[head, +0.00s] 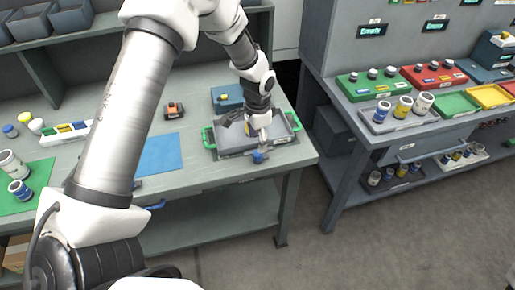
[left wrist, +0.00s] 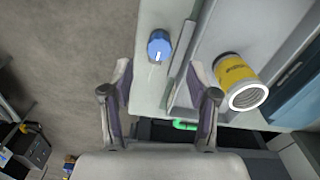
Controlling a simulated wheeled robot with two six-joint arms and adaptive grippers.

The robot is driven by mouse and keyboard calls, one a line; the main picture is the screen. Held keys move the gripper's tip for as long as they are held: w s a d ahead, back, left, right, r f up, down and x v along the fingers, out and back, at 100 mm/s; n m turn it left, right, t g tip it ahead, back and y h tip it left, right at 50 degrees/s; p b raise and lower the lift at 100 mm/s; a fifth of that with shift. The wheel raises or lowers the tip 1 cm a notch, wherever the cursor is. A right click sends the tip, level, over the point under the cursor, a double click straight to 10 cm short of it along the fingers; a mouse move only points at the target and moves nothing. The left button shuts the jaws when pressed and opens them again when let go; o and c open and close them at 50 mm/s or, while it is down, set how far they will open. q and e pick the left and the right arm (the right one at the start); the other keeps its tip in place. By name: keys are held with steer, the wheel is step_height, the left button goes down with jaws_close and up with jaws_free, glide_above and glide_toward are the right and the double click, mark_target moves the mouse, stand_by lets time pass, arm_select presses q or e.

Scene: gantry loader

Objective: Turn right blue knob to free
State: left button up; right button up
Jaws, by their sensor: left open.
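A blue knob (head: 259,157) stands on the bench's front edge, just in front of the grey tray (head: 235,150) with green handles. It also shows in the left wrist view (left wrist: 159,46), with a thin pale mark beside it. My left gripper (head: 262,138) hangs over the tray's front edge, close to the knob. In the left wrist view my left gripper (left wrist: 160,85) is open and empty, with the knob past its fingertips and between their lines. Another blue part (head: 155,206) shows at the bench's front edge further left, partly hidden by my arm. My right gripper is not in view.
A yellow-banded can (left wrist: 238,80) lies close to one finger, at the tray. A blue mat (head: 160,154) and an orange-black item (head: 174,110) lie left of the tray. A second bench with trays of bottles (head: 399,112) stands right, across a clear floor gap.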

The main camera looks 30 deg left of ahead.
mark_target(257, 153)
arm_select(q)
step_height(257, 153, up, 6)
steer(key=shift+r, duration=0.25)
